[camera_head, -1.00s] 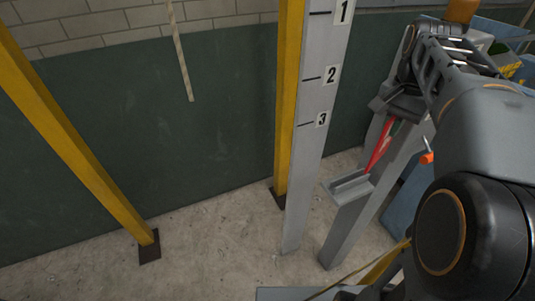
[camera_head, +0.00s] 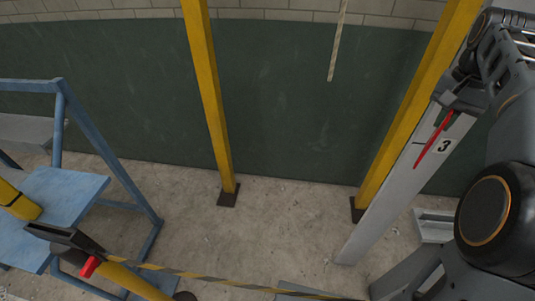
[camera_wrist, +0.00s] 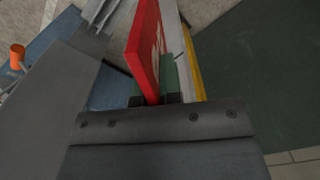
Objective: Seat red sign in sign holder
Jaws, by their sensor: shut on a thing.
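The red sign (camera_head: 433,140) is a thin flat panel, seen nearly edge-on and tilted in the head view. My gripper (camera_head: 449,106) is shut on its upper end and holds it in the air. In the wrist view the red sign (camera_wrist: 145,45) stands out beyond the gripper (camera_wrist: 156,98), with pale markings on one face. A grey channel-shaped bracket, which looks like the sign holder (camera_head: 434,226), is below and apart from the sign at the right. My arm hides part of it. I see no sign in its visible part.
A grey numbered board (camera_head: 392,194) stands behind the sign beside a yellow post (camera_head: 412,95). Another yellow post (camera_head: 212,100) stands mid-picture. A blue stand (camera_head: 75,195) is at left. A striped tape (camera_head: 215,281) crosses the foreground. The middle floor is clear.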

